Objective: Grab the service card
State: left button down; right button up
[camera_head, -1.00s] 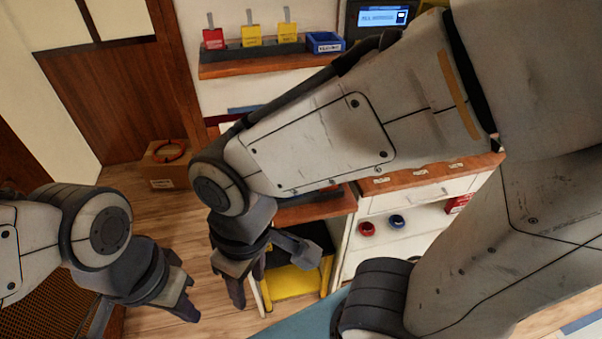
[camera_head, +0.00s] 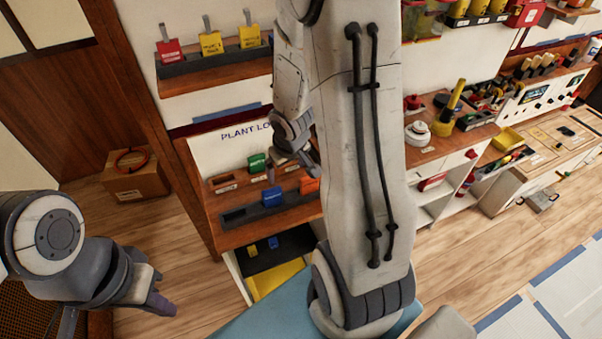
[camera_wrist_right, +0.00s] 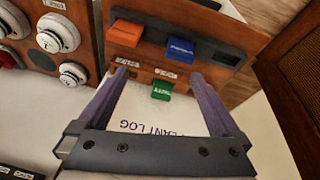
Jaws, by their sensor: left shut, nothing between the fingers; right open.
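I cannot read which card is the service card. A green card (camera_head: 257,162) stands in a slot on the wooden rack (camera_head: 218,215), with a blue card (camera_head: 271,197) and an orange card (camera_head: 309,186) lower down. The right wrist view also shows the green card (camera_wrist_right: 162,91), the blue card (camera_wrist_right: 181,49) and the orange card (camera_wrist_right: 127,33). My right gripper (camera_wrist_right: 160,75) is open and empty, facing the rack; the green card appears between its fingers, not gripped. In the head view, my right gripper (camera_head: 308,155) is right of the green card. My left gripper (camera_head: 165,305) is shut and empty, away from the rack.
Red (camera_head: 168,51) and yellow (camera_head: 210,43) tags stand on the upper shelf. A whiteboard (camera_head: 215,150) lettered "PLANT LO…" is behind the rack. A cardboard box (camera_head: 140,180) sits on the floor. White round devices (camera_wrist_right: 58,33) are beside the rack in the wrist view.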

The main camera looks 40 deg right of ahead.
jog(key=m, duration=0.2)
send_near(309, 181)
jog(key=shift+t, duration=0.3)
jog(key=x, duration=0.2)
jog(key=b+x, duration=0.1)
jog(key=x, duration=0.3)
jog(key=shift+d+f, duration=0.4)
jog(key=shift+d, duration=0.05)
jog(key=shift+x, duration=2.25)
jog(key=shift+a, duration=0.15)
jog(key=c, duration=1.3)
jog(key=shift+c, duration=0.2)
